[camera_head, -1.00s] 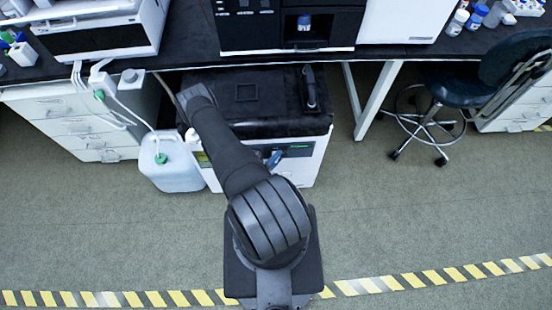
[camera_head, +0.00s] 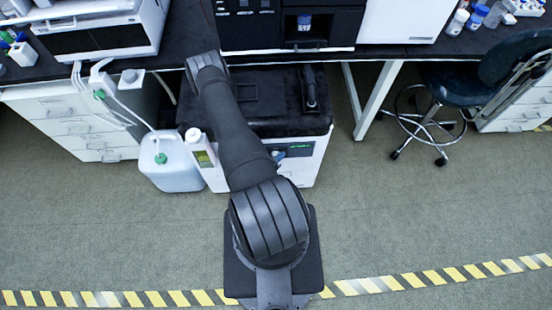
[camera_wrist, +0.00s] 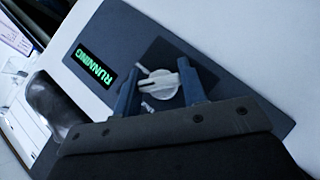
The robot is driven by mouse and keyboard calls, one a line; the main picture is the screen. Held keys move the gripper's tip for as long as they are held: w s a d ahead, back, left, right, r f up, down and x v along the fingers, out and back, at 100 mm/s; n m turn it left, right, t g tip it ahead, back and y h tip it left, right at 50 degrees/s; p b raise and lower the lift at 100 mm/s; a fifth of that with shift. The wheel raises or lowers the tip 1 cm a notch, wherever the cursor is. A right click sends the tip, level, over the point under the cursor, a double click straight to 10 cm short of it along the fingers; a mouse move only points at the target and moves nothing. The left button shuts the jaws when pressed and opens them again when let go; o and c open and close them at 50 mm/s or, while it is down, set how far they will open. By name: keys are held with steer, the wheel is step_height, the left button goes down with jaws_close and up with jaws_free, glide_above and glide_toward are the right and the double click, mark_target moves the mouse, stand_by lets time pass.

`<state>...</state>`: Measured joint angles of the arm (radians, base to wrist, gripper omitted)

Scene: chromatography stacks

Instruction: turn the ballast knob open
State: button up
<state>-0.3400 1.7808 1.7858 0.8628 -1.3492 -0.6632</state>
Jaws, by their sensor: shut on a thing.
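The ballast knob (camera_wrist: 161,84) is a pale grey round knob with a raised bar handle, on a dark panel in the wrist view. My gripper (camera_wrist: 158,72) has its two blue fingers on either side of the knob and is shut on it. The bar of the knob lies across the picture between the fingers, its right end by the right finger. A green "RUNNING" display (camera_wrist: 92,65) glows left of the knob. In the head view my arm hides the knob; the display (camera_head: 300,148) shows on the front of the white pump cabinet (camera_head: 305,172).
A bottle with a green label (camera_head: 201,149) and a white jug with a green cap (camera_head: 170,166) stand left of the cabinet. Tubes hang above the jug. A stool (camera_head: 440,115) stands at right. The floor in front is clear. A dark rounded thing (camera_wrist: 52,103) is at left in the wrist view.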

steer(key=m+y, duration=0.2)
steer(key=y, duration=0.2)
steer(key=shift+d+g, duration=0.1)
steer(key=shift+g, duration=0.3)
steer(key=shift+m+y, duration=1.1)
steer(key=shift+y, duration=0.7)
steer(key=o, duration=1)
steer(key=v, duration=1.2)
steer(key=shift+r, duration=0.1)
